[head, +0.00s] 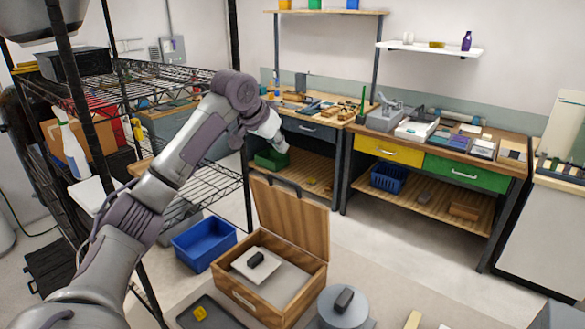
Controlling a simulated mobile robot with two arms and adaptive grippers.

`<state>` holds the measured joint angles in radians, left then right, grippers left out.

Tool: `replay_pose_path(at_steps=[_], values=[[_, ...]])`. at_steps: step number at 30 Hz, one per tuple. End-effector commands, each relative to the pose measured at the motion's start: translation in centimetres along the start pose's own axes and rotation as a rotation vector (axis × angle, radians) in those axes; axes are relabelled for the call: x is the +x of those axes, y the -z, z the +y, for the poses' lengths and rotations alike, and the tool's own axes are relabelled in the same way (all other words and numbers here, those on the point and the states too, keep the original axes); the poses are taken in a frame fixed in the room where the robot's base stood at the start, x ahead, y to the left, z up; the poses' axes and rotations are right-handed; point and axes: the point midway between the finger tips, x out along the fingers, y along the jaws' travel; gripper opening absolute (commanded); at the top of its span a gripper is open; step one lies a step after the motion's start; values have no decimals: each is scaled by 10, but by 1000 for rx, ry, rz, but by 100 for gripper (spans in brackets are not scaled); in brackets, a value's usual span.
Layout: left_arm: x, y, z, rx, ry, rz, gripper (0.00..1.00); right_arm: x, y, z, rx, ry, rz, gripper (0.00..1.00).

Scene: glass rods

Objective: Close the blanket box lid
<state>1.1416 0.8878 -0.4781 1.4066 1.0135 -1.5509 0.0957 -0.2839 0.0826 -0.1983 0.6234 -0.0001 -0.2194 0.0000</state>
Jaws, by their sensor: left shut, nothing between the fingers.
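The blanket box is a wooden box (240,299) low in the middle of the head view. Its wooden lid (296,222) stands raised at the back, so the box is open. A dark curved piece shows at the lid's top edge. Inside lies a pale panel with a small black block on it. My left arm reaches in from the lower left and bends over at the elbow. My left gripper (281,145) is small in view, shut and empty, above and behind the lid, apart from it as far as I can tell. My right gripper is not in view.
A grey round container (343,311) with a black block on top stands right of the box. A blue bin (203,246) lies behind left. Wire shelving is at left, workbenches (448,141) behind.

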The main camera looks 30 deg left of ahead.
Motion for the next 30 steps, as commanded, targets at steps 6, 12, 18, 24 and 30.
replay_pose_path(at_steps=[6,12,18,24,30], values=[[20,2,0,-2,-3,-4,0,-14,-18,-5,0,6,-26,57],[59,3,1,-2,-3,-3,0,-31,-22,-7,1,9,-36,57],[93,2,1,-2,-3,-3,0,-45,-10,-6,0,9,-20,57],[89,-18,-1,2,2,-1,0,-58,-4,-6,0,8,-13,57],[85,-34,-1,0,0,0,0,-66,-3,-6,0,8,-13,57]])
